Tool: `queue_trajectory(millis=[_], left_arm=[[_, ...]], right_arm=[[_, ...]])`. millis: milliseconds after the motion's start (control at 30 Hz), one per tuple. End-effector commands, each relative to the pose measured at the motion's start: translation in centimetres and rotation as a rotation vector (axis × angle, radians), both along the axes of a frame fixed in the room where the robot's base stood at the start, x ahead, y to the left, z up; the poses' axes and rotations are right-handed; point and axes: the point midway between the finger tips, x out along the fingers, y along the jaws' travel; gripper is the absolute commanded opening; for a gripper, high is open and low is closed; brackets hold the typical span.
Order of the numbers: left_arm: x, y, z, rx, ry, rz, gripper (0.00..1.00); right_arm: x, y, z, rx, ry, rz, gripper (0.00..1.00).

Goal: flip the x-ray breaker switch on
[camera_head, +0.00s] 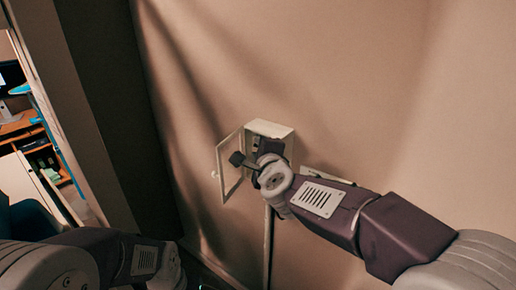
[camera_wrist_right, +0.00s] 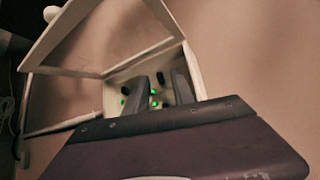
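The breaker box (camera_head: 283,134) is a small pale box on the wall, and its framed door (camera_head: 219,163) stands open to the left. In the right wrist view the box (camera_wrist_right: 120,75) shows several small dark switches (camera_wrist_right: 126,91) and several green lights (camera_wrist_right: 154,92). I cannot tell which switch is the x-ray one. My right gripper (camera_head: 254,159) is at the front of the box; it also shows in the right wrist view (camera_wrist_right: 160,85). Its two fingers are apart, with green lights visible between them. The fingers hide part of the panel. My left gripper is not visible.
The open door's frame (camera_wrist_right: 96,73) is close to the left of my right gripper. A thin conduit (camera_head: 267,245) runs down the wall below the box. A desk with shelves (camera_head: 35,140) is far left, past a doorway edge. The wall to the right is bare.

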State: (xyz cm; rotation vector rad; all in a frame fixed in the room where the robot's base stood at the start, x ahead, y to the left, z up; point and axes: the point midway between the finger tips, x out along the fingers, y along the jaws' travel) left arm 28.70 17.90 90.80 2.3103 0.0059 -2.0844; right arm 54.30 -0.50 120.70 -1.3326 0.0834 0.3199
Motion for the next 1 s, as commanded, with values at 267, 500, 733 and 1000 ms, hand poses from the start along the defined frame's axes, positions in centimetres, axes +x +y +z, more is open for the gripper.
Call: queue_trajectory(millis=[267, 500, 733, 1000], left_arm=[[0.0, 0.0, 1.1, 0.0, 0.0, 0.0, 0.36], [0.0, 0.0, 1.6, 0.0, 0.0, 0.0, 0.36], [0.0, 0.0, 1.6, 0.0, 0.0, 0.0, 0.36], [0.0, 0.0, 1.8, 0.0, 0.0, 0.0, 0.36]], right_arm=[[-5.1, -0.9, 1.6, 0.002, -0.001, 0.002, 0.3], [-7.6, -1.5, 2.0, 0.001, 0.0, 0.0, 0.3], [-7.7, -1.5, 1.9, 0.001, 0.0, -0.001, 0.3], [-8.2, -3.7, -8.8, -0.565, 0.154, 0.302, 0.3]])
